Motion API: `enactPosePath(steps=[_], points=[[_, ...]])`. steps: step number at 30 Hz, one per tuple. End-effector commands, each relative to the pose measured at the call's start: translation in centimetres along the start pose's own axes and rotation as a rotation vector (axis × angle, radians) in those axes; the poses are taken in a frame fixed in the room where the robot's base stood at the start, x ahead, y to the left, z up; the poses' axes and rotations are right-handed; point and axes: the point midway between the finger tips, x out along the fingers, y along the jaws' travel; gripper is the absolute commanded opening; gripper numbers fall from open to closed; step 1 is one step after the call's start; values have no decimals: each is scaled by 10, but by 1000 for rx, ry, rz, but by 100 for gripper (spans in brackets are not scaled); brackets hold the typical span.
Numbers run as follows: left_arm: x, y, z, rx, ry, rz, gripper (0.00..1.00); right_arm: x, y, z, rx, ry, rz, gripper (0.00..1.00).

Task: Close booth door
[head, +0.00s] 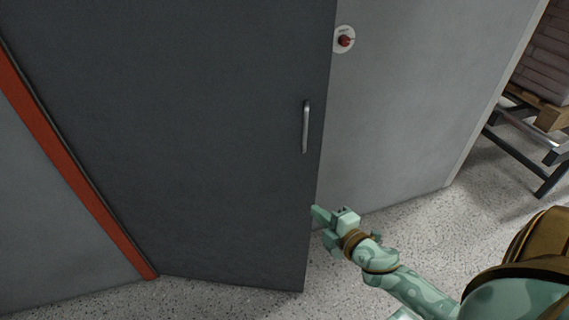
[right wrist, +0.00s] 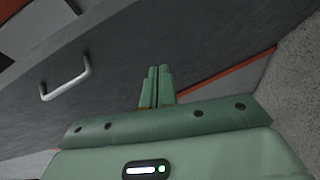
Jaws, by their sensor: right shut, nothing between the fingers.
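The booth door (head: 215,140) is a dark grey panel that stands partly open, its free edge on the right swung out from the grey wall. Its metal handle (head: 306,127) is near that free edge. My right gripper (head: 316,212) is shut and empty, close to the door's free edge below the handle; I cannot tell whether it touches. In the right wrist view the closed fingers (right wrist: 157,85) point toward the door's dark face (right wrist: 190,45), with the handle (right wrist: 66,80) to the left. My left gripper is not in view.
An orange-red frame strip (head: 75,170) runs along the door's left side. A red button on a white round plate (head: 344,40) is on the grey wall (head: 420,90). A pallet with stacked blocks (head: 545,60) stands on a dark rack at right. Speckled floor (head: 400,235) is clear.

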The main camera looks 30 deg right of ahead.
Motion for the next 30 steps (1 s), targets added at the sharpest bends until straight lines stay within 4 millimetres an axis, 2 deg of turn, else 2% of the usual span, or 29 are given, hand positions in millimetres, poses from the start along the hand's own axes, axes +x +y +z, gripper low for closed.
enactPosePath(steps=[1, 3, 6, 11, 24, 30], points=[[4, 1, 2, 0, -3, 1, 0, 0, 25, -12, -63, 36, 59, 0], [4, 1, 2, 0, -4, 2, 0, -2, 54, -27, -137, 71, 124, 0], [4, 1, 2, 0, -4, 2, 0, -4, 75, -39, -195, 96, 173, 0], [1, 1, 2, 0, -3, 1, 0, 8, 83, -43, -210, 102, 186, 0], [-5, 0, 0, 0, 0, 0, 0, 96, 97, -52, -207, 100, 183, 0], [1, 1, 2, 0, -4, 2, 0, 116, 102, -33, -208, 98, 181, 0]])
